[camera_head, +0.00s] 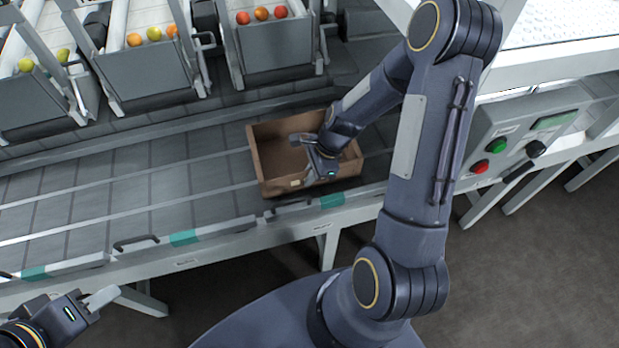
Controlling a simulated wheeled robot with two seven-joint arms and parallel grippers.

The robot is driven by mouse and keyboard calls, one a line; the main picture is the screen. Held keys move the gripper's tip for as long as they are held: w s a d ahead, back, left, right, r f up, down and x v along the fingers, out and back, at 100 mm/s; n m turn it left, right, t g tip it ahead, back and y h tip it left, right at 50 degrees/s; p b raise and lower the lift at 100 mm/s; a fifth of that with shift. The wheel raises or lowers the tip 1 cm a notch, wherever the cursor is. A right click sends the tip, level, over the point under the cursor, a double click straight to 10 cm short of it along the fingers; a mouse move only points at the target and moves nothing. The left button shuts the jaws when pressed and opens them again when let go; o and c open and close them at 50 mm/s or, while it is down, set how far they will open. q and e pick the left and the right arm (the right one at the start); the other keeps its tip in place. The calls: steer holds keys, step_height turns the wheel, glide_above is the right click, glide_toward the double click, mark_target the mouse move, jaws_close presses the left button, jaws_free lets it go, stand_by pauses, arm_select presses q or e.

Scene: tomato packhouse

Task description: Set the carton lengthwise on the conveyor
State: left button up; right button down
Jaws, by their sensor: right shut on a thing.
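The carton (274,187) is an open brown box, upright on the grey conveyor (110,205). Its longer-looking side runs roughly along the belt, and its near wall is close to the conveyor's front rail. It looks empty where its inside shows. My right gripper (300,165) reaches over the carton's right part and is shut on its near wall. My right forearm hides part of the carton's right side. My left gripper (92,302) is at the lower left, in front of the conveyor and away from the carton. Its jaw opening is not clear.
Grey chutes with tomatoes (262,13) stand behind the conveyor. The front rail (220,228) carries teal pads and dark handles. A control box (510,150) with green and red buttons is at the right. The belt left of the carton is clear.

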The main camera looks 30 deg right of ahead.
steer(key=shift+f, duration=0.6)
steer(key=shift+f, duration=0.15)
steer(key=c, duration=1.6)
jaws_free()
